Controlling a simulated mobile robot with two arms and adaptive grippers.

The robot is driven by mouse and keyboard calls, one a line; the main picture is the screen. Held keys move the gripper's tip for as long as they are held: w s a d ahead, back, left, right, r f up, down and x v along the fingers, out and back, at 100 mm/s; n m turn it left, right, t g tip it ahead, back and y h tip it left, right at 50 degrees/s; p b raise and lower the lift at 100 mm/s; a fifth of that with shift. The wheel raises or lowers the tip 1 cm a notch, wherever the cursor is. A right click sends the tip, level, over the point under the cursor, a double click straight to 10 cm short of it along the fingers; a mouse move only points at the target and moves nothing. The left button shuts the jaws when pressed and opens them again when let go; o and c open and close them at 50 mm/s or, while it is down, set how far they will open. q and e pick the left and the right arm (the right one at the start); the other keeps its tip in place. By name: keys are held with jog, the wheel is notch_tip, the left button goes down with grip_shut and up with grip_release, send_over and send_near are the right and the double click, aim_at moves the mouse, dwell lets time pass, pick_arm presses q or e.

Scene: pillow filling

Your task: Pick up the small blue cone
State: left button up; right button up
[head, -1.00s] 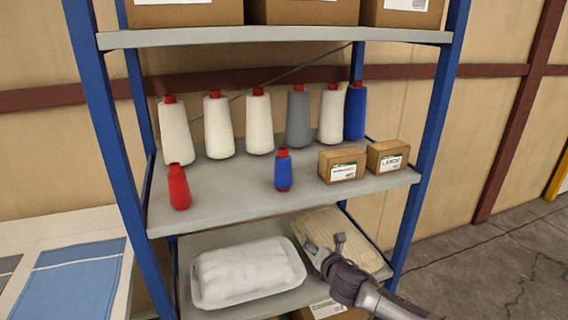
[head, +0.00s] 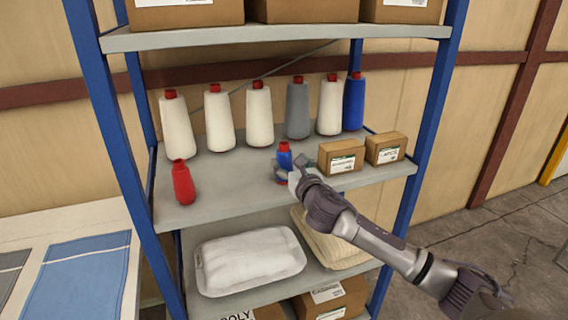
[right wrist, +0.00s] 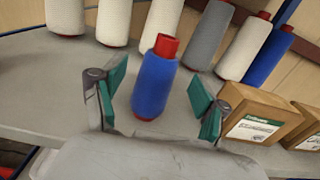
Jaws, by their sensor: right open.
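The small blue cone (head: 285,154) with a red top stands upright on the middle shelf, near its front edge. In the head view its lower part is hidden by my right gripper (head: 285,173). In the right wrist view the small blue cone (right wrist: 154,84) stands between the two green-padded fingers of my open right gripper (right wrist: 158,105), with a visible space on each side. The fingers do not appear to touch it. My left gripper is not in view.
A small red cone (head: 183,184) stands to the left on the middle shelf (head: 235,190). Several large cones, including a grey one (head: 298,110) and a blue one (head: 354,104), line the back. Small boxes (head: 341,158) stand close on the right. Blue posts (head: 112,150) frame the shelf.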

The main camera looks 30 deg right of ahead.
aim_at(286, 156)
jog(key=shift+w+d+r, duration=0.15)
jog(key=shift+w, duration=0.15)
jog(key=p+x, duration=0.1)
jog(key=x, duration=0.2)
jog(key=shift+w+p, duration=0.25)
jog(key=shift+p, duration=0.1)
jog(key=shift+w+d, duration=0.15)
jog(key=shift+w, duration=0.4)
jog(key=c, duration=1.3)
jog(key=shift+c, duration=0.2)
